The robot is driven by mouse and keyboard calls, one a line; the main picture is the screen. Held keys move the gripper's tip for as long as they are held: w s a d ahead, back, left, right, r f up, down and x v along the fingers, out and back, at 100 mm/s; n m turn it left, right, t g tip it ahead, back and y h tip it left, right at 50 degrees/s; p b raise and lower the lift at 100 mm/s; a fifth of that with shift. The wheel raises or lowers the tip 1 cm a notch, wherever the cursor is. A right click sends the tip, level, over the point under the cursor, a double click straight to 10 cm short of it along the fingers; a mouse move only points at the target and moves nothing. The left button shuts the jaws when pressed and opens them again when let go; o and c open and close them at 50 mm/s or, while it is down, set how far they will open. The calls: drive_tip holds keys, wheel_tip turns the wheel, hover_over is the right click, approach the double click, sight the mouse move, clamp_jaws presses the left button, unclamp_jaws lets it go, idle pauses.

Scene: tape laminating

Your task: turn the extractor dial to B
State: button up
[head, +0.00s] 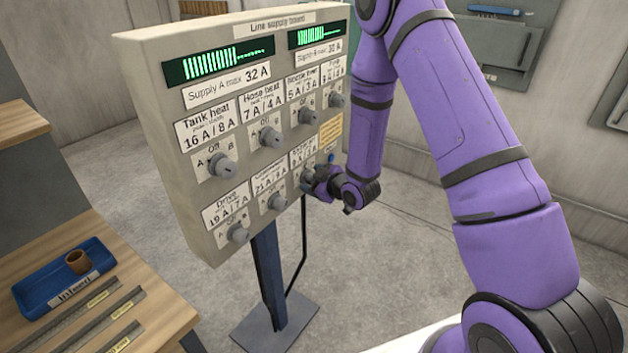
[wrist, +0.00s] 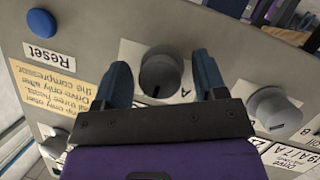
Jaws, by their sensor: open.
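The grey supply panel (head: 165,120) carries rows of labelled dials. My gripper (head: 322,182) is at the right end of the panel's bottom row. The labels there are too small or covered to read, so I cannot confirm which is the extractor. In the wrist view, which sees the panel upside down, my gripper (wrist: 162,72) is open. Its fingers stand on either side of a grey round dial (wrist: 160,66), with a gap visible on each side. The dial's dark mark points down in that view, away from the panel's bottom. An A is beside it; its other markings are hidden.
A blue Reset button (wrist: 40,23) and a yellow note (wrist: 68,92) are left of the dial in the wrist view. Another dial (wrist: 274,110) is close on the right. A wooden bench (head: 150,290) with a blue tray (head: 35,290) stands left of the panel.

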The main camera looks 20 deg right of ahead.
drive_tip(key=c, duration=0.9)
drive_tip(key=shift+o, duration=0.2)
drive_tip(key=shift+d, duration=0.1)
drive_tip(key=m, duration=0.1)
drive_tip(key=m+g+y, duration=0.1)
drive_tip(key=shift+w+d+r+m, duration=0.1)
drive_tip(key=shift+r+m, duration=0.05)
drive_tip(key=shift+m, duration=0.15)
drive_tip(key=shift+c, duration=0.3)
drive_tip(key=m+g+y, duration=0.1)
drive_tip(key=m+y, duration=0.1)
drive_tip(key=m, duration=0.1)
drive_tip(key=shift+g, duration=0.3)
drive_tip(key=shift+y, duration=0.3)
